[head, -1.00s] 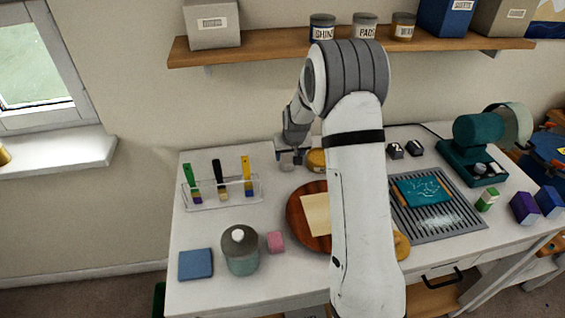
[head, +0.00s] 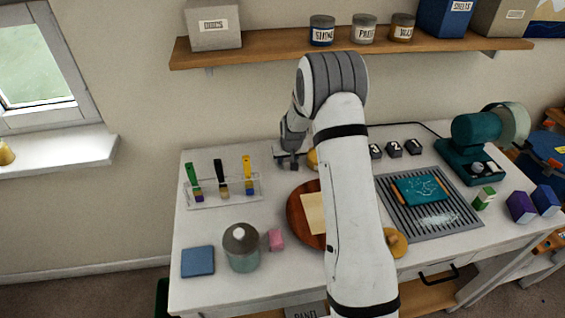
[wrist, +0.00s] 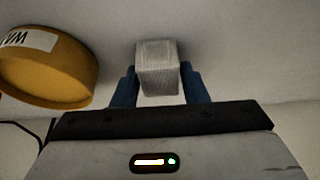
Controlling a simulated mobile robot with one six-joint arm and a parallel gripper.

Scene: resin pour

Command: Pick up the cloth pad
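A small pale grey block with a woven-looking surface, which I take to be the cloth pad (wrist: 157,68), sits between the two blue fingers of my gripper (wrist: 160,88) in the wrist view. The fingers lie against its two sides, and its far end sticks out past the fingertips. In the head view my gripper (head: 287,160) is low at the back of the white table, right of the brush rack. The pad cannot be made out there, and I cannot tell if it touches the table.
A yellow wax tub (wrist: 45,72) stands close left of the fingers in the wrist view. The brush rack (head: 222,190), round wooden board (head: 297,222), grey-lidded jar (head: 241,258), blue square (head: 198,261) and pink block (head: 276,239) are on the table. A shelf (head: 270,53) hangs above.

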